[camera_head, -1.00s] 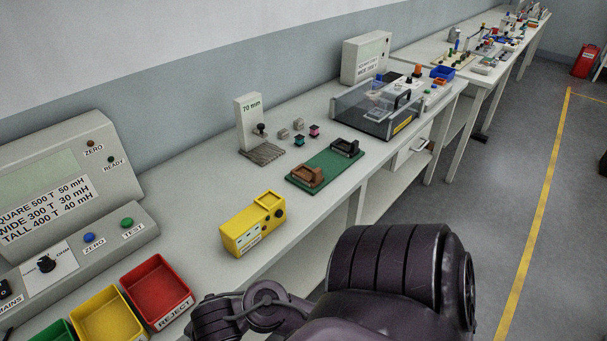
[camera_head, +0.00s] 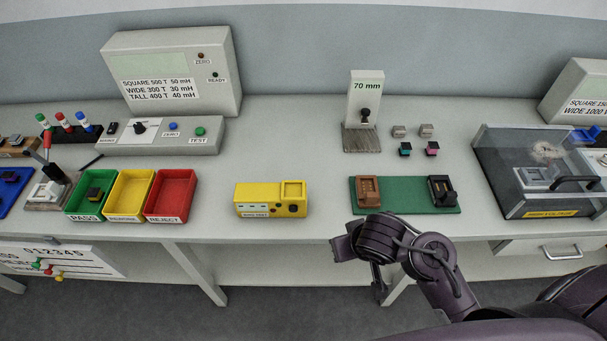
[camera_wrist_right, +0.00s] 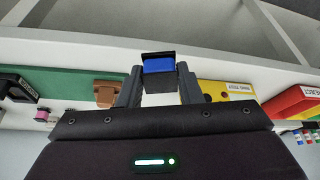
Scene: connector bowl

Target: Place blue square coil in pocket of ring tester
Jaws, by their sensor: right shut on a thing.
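The blue square coil (camera_wrist_right: 158,66), with a dark top and bottom, is between the fingers of my right gripper (camera_wrist_right: 158,78) in the right wrist view. The gripper is shut on it. In the head view my right wrist (camera_head: 380,240) is in front of the bench's front edge, and the coil cannot be made out. The ring tester appears to be the yellow box (camera_head: 257,201), with a raised square pocket (camera_head: 292,189) at its right end; it also shows in the wrist view (camera_wrist_right: 226,90). The coil is apart from it. My left gripper is not in view.
A green board (camera_head: 407,196) with a brown and a black fixture lies right of the tester. The red reject bin (camera_head: 171,195) stands to its left. A 70 mm gauge (camera_head: 364,100) and several small coils stand behind. Bare bench (camera_head: 300,150) surrounds the tester.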

